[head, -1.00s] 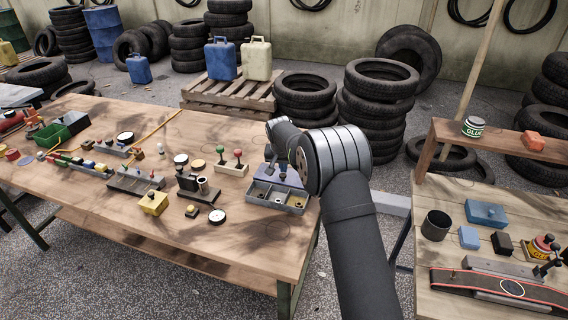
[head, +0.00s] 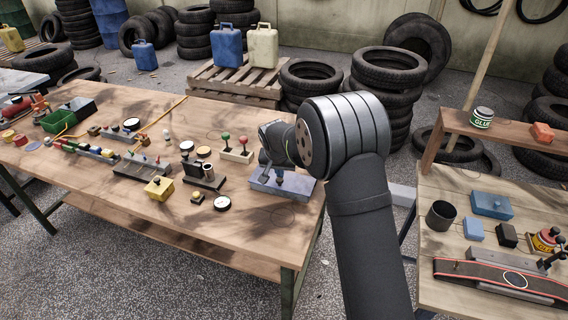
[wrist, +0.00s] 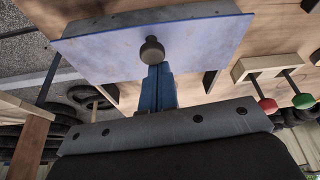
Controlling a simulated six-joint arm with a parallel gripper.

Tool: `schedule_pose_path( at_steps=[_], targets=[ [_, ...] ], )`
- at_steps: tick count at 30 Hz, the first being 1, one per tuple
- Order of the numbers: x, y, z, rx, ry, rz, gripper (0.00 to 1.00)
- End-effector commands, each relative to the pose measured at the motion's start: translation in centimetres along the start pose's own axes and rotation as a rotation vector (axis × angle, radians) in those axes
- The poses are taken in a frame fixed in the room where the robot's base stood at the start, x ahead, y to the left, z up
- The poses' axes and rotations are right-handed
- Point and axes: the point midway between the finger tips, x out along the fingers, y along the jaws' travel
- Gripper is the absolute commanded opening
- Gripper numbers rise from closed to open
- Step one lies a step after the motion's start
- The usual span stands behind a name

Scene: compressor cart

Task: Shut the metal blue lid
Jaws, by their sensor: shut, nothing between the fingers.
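The blue metal lid (head: 268,187) lies over its grey metal box at the right end of the workbench and covers the compartments. It looks flat or nearly so; I cannot tell whether a small gap is left. In the wrist view the lid (wrist: 205,42) is a blue-grey plate with a dark round knob (wrist: 152,50). The box's grey wall (wrist: 150,17) shows along its edge. My gripper (wrist: 158,68) is shut and empty, its blue fingertips right by the knob and the lid's edge. I cannot tell whether they touch.
A block with green and red knobbed levers (head: 237,153) stands close beside the box, to its left in the head view. A round gauge (head: 222,203) lies on the bench in front of it. A second wooden table (head: 450,265) stands to the right, past a gap.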

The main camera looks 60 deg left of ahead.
Motion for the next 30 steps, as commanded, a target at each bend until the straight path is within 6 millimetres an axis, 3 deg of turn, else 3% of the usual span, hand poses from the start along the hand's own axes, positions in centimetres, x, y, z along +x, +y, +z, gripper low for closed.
schedule_pose_path(
  at_steps=[16, 20, 25, 30],
  targets=[
    [0.0, -0.1, 0.5, -0.001, -0.007, 0.002, 0.0],
    [0.2, -0.1, -0.8, 0.001, -0.004, 0.002, 0.0],
    [0.6, -0.1, -3.9, 0.003, 0.004, -0.002, 0.0],
    [-4.0, -0.1, -3.7, 0.001, 0.006, -0.003, 0.0]
  ],
)
